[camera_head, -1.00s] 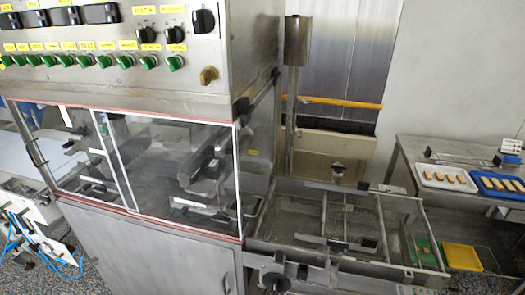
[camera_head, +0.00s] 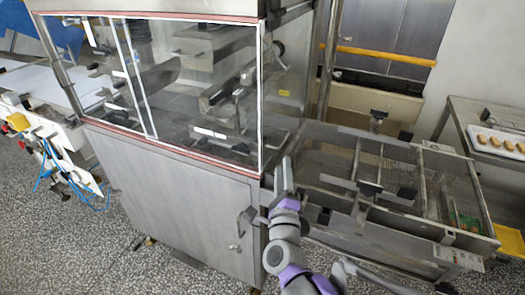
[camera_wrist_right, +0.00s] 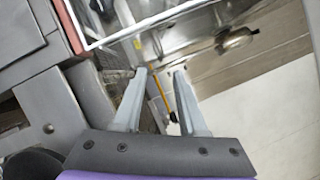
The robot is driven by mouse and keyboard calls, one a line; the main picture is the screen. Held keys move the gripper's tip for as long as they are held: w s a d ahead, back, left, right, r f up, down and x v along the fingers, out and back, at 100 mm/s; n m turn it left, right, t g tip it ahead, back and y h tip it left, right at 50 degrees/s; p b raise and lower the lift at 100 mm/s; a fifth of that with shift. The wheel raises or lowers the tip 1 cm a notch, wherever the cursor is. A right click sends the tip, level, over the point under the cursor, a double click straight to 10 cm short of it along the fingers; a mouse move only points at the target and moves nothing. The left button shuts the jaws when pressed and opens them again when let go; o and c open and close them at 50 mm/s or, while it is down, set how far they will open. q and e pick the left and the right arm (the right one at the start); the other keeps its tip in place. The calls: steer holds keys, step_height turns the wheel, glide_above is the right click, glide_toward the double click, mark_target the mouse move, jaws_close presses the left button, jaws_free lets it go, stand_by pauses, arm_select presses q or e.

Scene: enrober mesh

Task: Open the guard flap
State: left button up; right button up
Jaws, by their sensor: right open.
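The guard flap (camera_head: 205,95) looks to be the clear, white-edged panel across the front of the steel machine, with red strips above and below it. It appears shut, lying flush with the machine front. My right gripper (camera_head: 284,172) is just off the panel's lower right corner, in front of the mesh conveyor. In the right wrist view, the gripper (camera_wrist_right: 160,72) has its two fingers apart with nothing between them. A white-edged clear panel with a red strip (camera_wrist_right: 120,32) passes beyond the fingers at the upper left. Contact cannot be told. My left gripper is out of view.
The steel cabinet (camera_head: 185,200) stands below the panel. The mesh conveyor frame (camera_head: 400,165) extends to the right, with crossbars and side rails. A table with a tray of small pieces (camera_head: 500,143) is at the far right. Speckled floor (camera_head: 60,235) is open at the left front.

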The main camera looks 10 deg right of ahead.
mark_target(284, 139)
steer(key=shift+m+h, duration=0.4)
steer(key=shift+m, duration=0.4)
steer(key=x, duration=1.1)
steer(key=shift+d, duration=0.1)
jaws_close()
stand_by(0.4)
